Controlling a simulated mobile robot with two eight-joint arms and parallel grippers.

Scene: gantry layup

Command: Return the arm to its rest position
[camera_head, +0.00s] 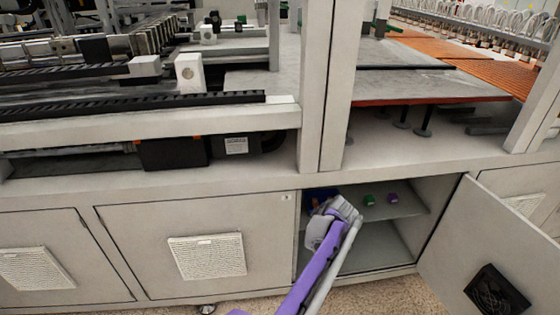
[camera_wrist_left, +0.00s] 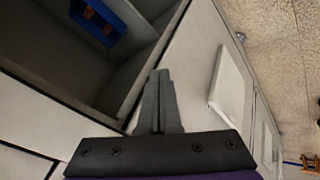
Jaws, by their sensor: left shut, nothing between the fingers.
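My left arm, purple and grey, reaches up from the bottom of the head view to the open cabinet (camera_head: 418,233). Its wrist covers part of the opening and hides the fingers there. In the left wrist view my left gripper (camera_wrist_left: 159,76) is shut, its dark fingers together and empty. The fingertips appear near the edge of the cabinet opening; I cannot tell the exact gap. My right gripper is in neither view.
A blue bin (camera_head: 316,193) with orange-brown items stands on the cabinet shelf, also in the left wrist view (camera_wrist_left: 95,28). Small green (camera_head: 369,199) and purple (camera_head: 392,198) things sit right of it. The cabinet door (camera_head: 490,235) stands open at right; the closed panel (camera_head: 195,225) is left.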

